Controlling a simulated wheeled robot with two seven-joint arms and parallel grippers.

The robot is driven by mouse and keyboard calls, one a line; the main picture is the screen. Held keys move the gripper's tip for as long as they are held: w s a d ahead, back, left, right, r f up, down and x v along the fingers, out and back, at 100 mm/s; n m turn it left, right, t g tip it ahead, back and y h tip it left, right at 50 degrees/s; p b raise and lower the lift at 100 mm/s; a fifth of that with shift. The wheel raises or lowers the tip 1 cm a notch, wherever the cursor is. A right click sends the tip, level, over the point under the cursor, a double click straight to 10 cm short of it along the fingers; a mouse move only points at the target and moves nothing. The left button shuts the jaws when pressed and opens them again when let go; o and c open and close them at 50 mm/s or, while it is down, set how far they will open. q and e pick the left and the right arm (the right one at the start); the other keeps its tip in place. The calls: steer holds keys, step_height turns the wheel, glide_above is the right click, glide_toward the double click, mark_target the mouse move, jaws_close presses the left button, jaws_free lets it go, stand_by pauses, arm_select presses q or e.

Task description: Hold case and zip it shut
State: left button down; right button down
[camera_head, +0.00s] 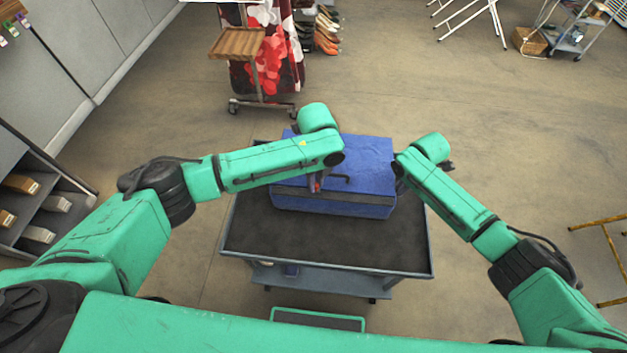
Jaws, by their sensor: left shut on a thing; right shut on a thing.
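A blue case (370,158) lies on the dark top of a cart (300,240), its lid down. A dark seam runs along its front side, and a dark handle (341,178) shows near the middle. My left gripper (317,184) reaches over the case from the left and is shut at its front middle, beside the handle. A small red spot shows there; I cannot tell whether it is a zip pull. My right gripper (401,182) is shut at the case's right end, largely hidden by its own arm. The exact part it grips is hidden.
The cart's top is clear in front of the case. A clothes rack with a red floral garment (265,55) and a wooden tray (236,43) stands behind. Shelves (50,205) stand at left, a yellow frame (600,228) at right. The floor between is open.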

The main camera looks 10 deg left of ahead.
arm_select(q)
steer(key=d, duration=0.8)
steer(key=shift+d, duration=0.35)
steer(key=c, duration=0.8)
jaws_free()
steer(key=shift+o, duration=0.2)
steer(key=shift+a, duration=0.1)
step_height(320, 180, up, 12)
arm_select(e)
steer(key=c, duration=0.8)
jaws_free()
